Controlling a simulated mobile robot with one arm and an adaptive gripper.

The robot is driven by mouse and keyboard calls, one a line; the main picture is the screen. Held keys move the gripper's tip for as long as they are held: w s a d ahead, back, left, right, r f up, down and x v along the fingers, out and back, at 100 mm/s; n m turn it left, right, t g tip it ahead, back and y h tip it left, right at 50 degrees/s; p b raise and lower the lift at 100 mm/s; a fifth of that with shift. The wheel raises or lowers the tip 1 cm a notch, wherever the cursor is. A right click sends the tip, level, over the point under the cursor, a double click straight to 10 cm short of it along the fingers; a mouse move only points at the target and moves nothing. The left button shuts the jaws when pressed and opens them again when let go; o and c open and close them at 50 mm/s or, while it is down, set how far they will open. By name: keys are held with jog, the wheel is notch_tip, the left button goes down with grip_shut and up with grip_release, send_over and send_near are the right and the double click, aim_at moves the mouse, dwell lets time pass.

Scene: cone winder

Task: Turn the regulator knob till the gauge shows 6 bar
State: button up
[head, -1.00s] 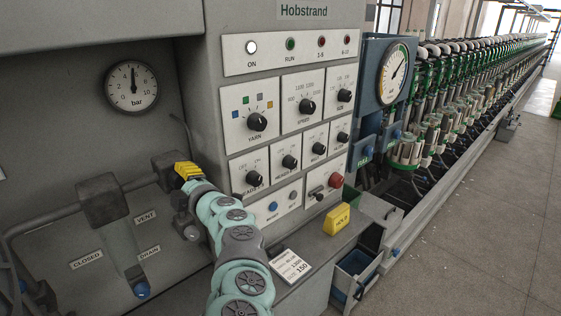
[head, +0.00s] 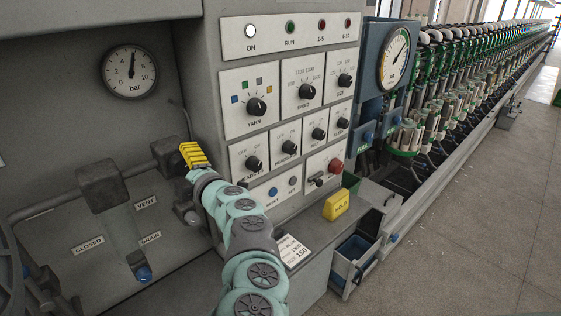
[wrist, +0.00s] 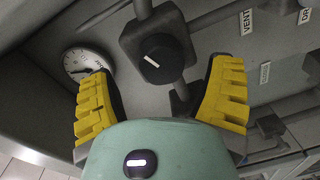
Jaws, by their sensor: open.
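The pressure gauge (head: 130,71) is a round white dial marked bar on the grey back panel. Its needle points almost straight up, between 4 and 6, around 5. It also shows at a slant in the wrist view (wrist: 88,64). The regulator knob (wrist: 160,60) is round and black with a white line, on a dark block. My gripper (wrist: 166,70) has its yellow fingers open, one on each side of the knob with gaps, not gripping it. In the head view my gripper (head: 193,156) is right of the regulator block (head: 167,152) and hides the knob.
Pipes run left from the regulator to another block (head: 100,183) with a blue-tipped drain below. A control panel with several knobs (head: 256,107) stands close on the right. A yellow HOLD block (head: 336,205) and a card (head: 291,251) lie on the ledge.

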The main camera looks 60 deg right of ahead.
jog(key=v, duration=1)
jog(key=shift+d, duration=0.1)
dwell(0.3)
